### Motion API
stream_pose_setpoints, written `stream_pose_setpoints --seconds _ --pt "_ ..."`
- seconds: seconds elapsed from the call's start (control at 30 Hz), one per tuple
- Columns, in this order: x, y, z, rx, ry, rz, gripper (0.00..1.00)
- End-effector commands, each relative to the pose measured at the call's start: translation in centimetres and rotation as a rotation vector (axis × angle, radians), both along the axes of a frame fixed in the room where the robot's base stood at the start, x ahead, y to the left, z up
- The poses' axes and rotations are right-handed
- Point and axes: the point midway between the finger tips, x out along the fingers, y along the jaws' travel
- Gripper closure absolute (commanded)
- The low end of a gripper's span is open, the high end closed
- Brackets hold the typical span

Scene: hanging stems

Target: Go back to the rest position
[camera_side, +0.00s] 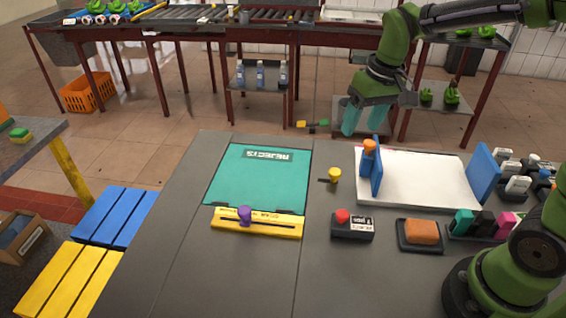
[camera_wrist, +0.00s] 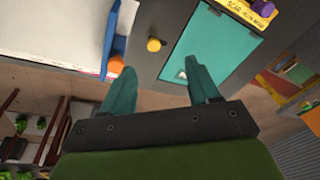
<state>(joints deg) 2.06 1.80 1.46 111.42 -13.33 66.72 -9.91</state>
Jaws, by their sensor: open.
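My gripper (camera_side: 363,118) is open and empty, raised over the far side of the grey table (camera_side: 180,240), at the end of my green arm. Its two teal fingers (camera_wrist: 160,85) are spread apart in the wrist view, with nothing between them. In the side view they hang near the back edge, behind an orange-topped blue upright (camera_side: 377,168) on the white board (camera_side: 425,178). No part of the gripper appears to touch anything.
A teal REJECTS panel (camera_side: 258,185), a yellow slider bar with a purple knob (camera_side: 245,214), a yellow knob (camera_side: 334,175), a red button box (camera_side: 352,226) and an orange sponge in a tray (camera_side: 422,231) occupy the table. Its front left is clear.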

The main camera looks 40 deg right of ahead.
Motion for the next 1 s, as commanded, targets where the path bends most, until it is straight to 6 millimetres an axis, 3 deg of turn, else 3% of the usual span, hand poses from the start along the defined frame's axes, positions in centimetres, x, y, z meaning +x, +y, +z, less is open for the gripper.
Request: stream_pose_setpoints --seconds 0.2,0.43,0.6,1.0 --pt "-6.8 1.2 2.3 0.083 -0.190 -0.109 0.40" --pt "-11.9 2.0 3.0 0.154 -0.353 -0.163 0.40" --pt "-13.2 2.2 3.8 0.168 -0.417 -0.157 0.40" --pt "-13.2 2.2 4.3 0.169 -0.433 -0.153 0.40"
